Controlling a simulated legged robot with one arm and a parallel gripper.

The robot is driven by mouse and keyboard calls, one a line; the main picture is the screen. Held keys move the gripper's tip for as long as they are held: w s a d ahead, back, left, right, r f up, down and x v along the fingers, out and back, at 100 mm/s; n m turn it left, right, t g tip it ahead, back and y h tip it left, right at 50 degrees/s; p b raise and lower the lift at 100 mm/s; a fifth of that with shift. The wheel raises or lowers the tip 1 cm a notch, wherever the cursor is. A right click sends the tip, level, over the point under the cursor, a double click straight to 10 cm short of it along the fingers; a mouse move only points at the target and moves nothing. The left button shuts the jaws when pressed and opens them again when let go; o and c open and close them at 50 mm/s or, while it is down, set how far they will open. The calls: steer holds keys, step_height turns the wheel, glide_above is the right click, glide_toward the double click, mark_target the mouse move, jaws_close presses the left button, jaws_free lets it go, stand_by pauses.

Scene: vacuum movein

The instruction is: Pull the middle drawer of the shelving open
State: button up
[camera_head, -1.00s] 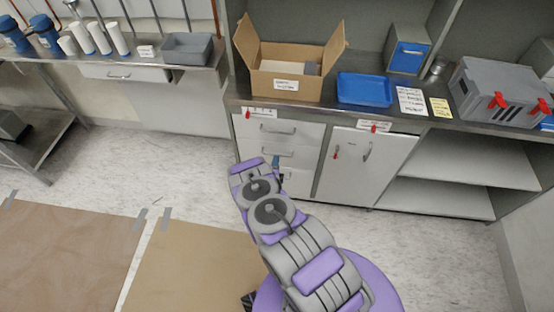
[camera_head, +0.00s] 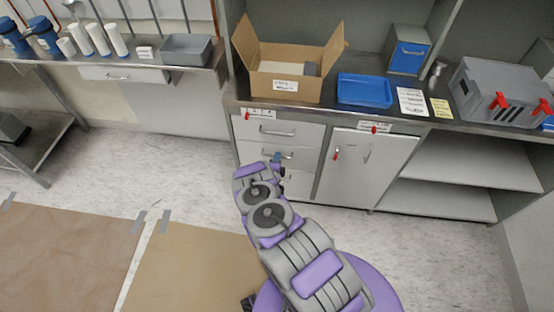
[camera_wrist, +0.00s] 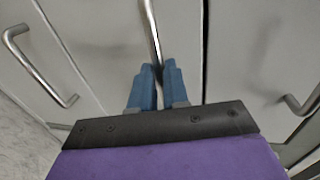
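The middle drawer (camera_head: 250,153) is a white front in the shelving's left stack, and it looks closed. Its metal bar handle (camera_head: 290,155) also shows in the wrist view (camera_wrist: 152,30), running down between my fingertips. My gripper (camera_head: 277,159) is at this handle, seen close up in the wrist view (camera_wrist: 159,68). Its two blue fingers are close together with the end of the bar between their tips. The fingers hide the exact contact. My arm covers part of the bottom drawer in the head view.
The top drawer (camera_head: 300,131) and the cabinet door (camera_head: 360,180) are closed. The counter above holds an open cardboard box (camera_head: 290,85), a blue tray (camera_head: 364,90) and a grey case (camera_head: 490,92). The floor (camera_head: 195,185) before the drawers is clear at the left.

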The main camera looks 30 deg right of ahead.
jaws_close()
